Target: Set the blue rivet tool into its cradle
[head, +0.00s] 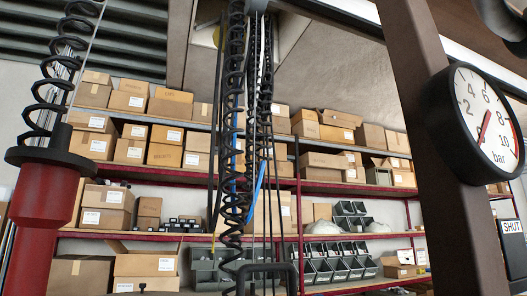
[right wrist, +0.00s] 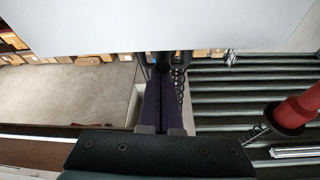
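I cannot make out the blue rivet tool or its cradle in either view. In the right wrist view, my right gripper (right wrist: 163,75) points away from the camera. Its two long dark fingers lie side by side with only a thin line between them, and nothing shows held. A pale blank surface covers the top of that view and hides what lies beyond the fingertips. Neither gripper shows in the head view, which looks up at shelves and hanging hoses.
Black coiled hoses (head: 235,120) hang mid-view above a dark bracket (head: 268,268). A red cylinder with a black flange (head: 45,205) hangs at left; a similar red part (right wrist: 297,108) shows in the wrist view. A post with a pressure gauge (head: 485,125) stands right. Box-filled shelves (head: 320,187) stand behind.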

